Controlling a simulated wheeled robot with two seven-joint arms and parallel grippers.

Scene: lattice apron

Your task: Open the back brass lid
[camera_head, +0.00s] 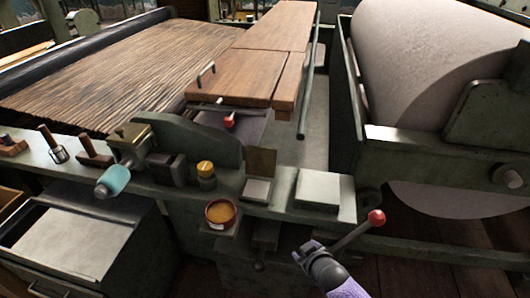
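A small brass-coloured lid (262,161) stands upright at the back of a low box with a pale top (257,190), on the machine's front ledge. Another brass-coloured piece (130,133) sits farther left, above a teal handle (113,180); I cannot tell whether it is a lid. My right gripper (308,251) is low in the view, right of centre, below the ledge and apart from both brass pieces. Its fingers are small and dark, and I cannot tell whether they are open. My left gripper is out of view.
A lever with a red knob (376,217) rises beside my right gripper. A large pale roll (430,90) stands at the right.

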